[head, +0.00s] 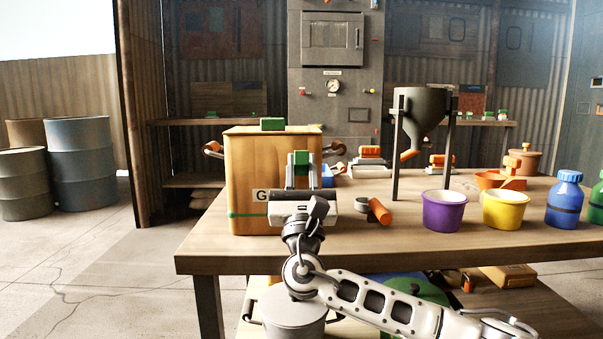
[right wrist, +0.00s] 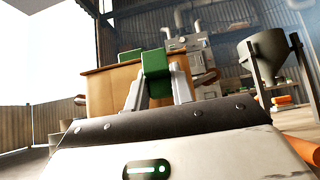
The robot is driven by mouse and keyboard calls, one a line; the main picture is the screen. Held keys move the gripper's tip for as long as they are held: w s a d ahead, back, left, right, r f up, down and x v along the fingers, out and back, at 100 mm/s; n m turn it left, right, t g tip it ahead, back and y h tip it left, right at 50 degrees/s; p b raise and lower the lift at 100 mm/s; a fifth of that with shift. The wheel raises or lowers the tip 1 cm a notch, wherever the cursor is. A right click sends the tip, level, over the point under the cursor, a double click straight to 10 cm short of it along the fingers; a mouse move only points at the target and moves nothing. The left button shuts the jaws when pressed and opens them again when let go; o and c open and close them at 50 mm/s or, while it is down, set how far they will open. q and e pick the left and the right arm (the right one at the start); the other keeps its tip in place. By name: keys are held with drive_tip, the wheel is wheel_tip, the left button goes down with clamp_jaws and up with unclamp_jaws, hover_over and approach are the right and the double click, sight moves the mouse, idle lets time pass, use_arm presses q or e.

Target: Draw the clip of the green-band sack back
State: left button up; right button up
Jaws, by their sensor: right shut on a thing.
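The green-band sack (head: 245,175) is a tan, box-like sack with a low green band and a "G" label, standing upright at the table's left end. A green block (head: 272,124) sits on its top. My right gripper (head: 301,166) is in front of the sack's right part, shut on a green clip (right wrist: 155,75). In the right wrist view the clip stands between the two grey fingers, with the sack (right wrist: 108,92) behind. I cannot tell whether the clip touches the sack. The gripper hides part of the sack's front. My left gripper is not in view.
An orange-handled tool (head: 378,211) lies right of my gripper. Beyond are a grey funnel on a stand (head: 422,115), a purple bucket (head: 443,212), a yellow bucket (head: 505,210) and a blue bottle (head: 566,203). The table (head: 225,254) is clear along its front edge.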

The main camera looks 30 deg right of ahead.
drive_tip(key=shift+f, duration=0.1)
drive_tip(key=o, duration=1)
use_arm(q)
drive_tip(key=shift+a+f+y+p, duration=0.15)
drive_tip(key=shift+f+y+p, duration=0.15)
drive_tip(key=shift+p, duration=0.25)
use_arm(e)
drive_tip(key=v, duration=1.6)
drive_tip(key=shift+d, duration=0.1)
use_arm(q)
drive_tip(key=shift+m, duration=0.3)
